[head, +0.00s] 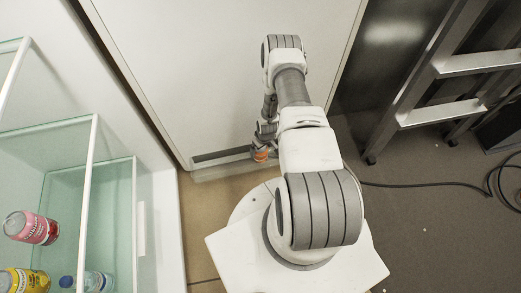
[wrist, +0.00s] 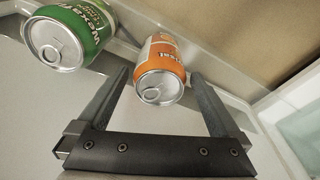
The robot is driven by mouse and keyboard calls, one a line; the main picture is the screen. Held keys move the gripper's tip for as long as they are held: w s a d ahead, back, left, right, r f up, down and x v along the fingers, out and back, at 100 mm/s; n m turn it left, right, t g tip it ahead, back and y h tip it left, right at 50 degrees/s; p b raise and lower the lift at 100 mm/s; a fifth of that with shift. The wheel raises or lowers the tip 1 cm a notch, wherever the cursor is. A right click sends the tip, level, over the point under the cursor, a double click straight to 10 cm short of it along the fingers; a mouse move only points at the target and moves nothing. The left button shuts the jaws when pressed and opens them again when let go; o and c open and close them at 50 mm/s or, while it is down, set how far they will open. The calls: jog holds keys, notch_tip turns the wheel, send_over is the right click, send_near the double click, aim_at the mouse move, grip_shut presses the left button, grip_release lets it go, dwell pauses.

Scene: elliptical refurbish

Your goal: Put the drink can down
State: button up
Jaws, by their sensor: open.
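An orange drink can (wrist: 163,70) is between the two fingers of my gripper (wrist: 160,76) in the wrist view. Its silver top faces the camera. The fingers are spread, with a gap visible on each side of the can. A green can (wrist: 72,38) is to the left, outside the left finger. In the head view my gripper (head: 264,138) is small and far off, by the foot of a large white panel, with the orange can (head: 261,154) just below it. What the orange can rests on is not clear.
At the left, an open cabinet with glass shelves (head: 62,125) holds a red can (head: 31,228), a yellow can (head: 24,281) and a blue-capped bottle (head: 88,281). A ladder (head: 425,88) stands at the right. A black cable (head: 425,185) lies on the grey floor.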

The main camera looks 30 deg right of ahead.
jog(key=r, duration=0.2)
jog(key=r+p, duration=0.1)
jog(key=r, duration=0.1)
jog(key=s+r+p, duration=0.1)
jog(key=r, duration=0.1)
jog(key=shift+d+r, duration=0.1)
jog(key=shift+r, duration=0.25)
